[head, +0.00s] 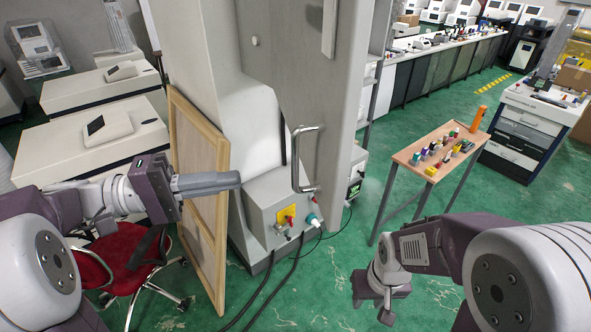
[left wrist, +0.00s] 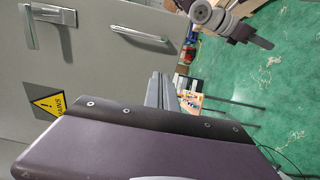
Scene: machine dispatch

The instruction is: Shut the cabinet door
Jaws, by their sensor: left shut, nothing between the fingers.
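The cabinet door (head: 300,90) is a tall grey panel in the middle of the head view, with a metal bar handle (head: 305,160) low on it. In the left wrist view a grey panel (left wrist: 90,75) fills the left side, with a bar handle (left wrist: 140,35), a latch (left wrist: 50,22) and a yellow warning sign. How far the door stands open is unclear. My left gripper (head: 238,180) is shut and empty, left of the handle; its fingers (left wrist: 160,90) also show in the left wrist view. My right gripper (head: 385,302) hangs low at the right, away from the door.
A grey box (head: 270,213) with coloured knobs and cables sits below the handle. A wooden frame (head: 200,190) leans left of the cabinet, near a red chair (head: 125,255). A small wooden table (head: 408,158) with coloured items stands right. Green floor is clear between them.

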